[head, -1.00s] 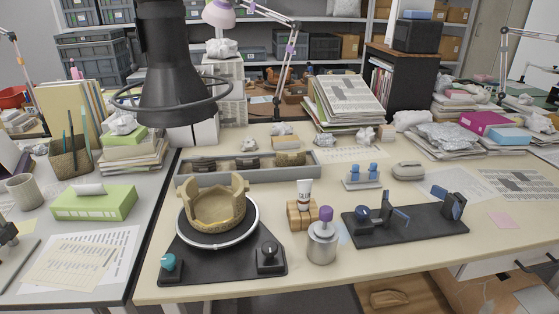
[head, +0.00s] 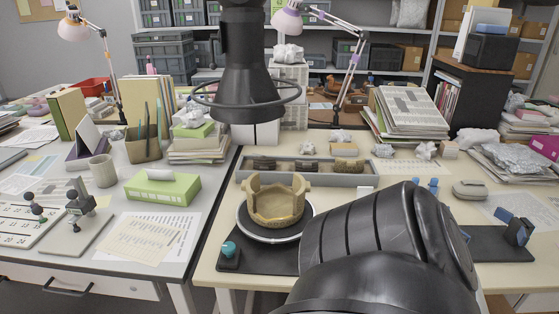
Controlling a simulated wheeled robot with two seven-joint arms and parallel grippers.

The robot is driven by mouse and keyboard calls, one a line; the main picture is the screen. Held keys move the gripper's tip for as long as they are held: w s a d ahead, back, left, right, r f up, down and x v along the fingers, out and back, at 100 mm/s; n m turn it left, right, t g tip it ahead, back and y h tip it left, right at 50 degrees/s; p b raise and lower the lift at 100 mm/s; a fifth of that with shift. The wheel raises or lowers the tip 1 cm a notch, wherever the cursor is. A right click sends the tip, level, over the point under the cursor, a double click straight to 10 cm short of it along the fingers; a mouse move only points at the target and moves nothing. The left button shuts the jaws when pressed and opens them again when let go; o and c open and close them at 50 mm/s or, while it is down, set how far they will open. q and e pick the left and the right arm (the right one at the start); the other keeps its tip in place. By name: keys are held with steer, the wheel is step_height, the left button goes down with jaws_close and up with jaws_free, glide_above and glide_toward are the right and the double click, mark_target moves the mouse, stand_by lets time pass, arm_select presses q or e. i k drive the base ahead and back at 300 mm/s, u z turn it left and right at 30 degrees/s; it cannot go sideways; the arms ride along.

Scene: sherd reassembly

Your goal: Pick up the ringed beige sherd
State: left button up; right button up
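A long grey tray (head: 330,182) lies behind the bowl and holds several sherds. The rightmost sherd (head: 348,165) looks tan with dark marks. The middle sherd (head: 306,165) and the left sherd (head: 265,164) look darker brown. I cannot make out rings on any of them at this size. A partly built beige bowl (head: 277,207) with a gapped, uneven rim sits on a round turntable (head: 262,237). Neither gripper shows. A large dark arm link of mine fills the lower right and hides the table there.
A black lamp head with a ring (head: 247,100) hangs above the back of the tray. Crumpled paper (head: 340,136) and a newspaper stack (head: 408,112) lie behind. A green tissue box (head: 162,188) stands on the left table. A blue clamp (head: 516,230) stands at right.

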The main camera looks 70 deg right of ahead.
mark_target(341, 165)
steer(key=u, duration=0.05)
steer(key=k, duration=1.05)
steer(key=z, duration=1.45)
steer(key=i, duration=0.35)
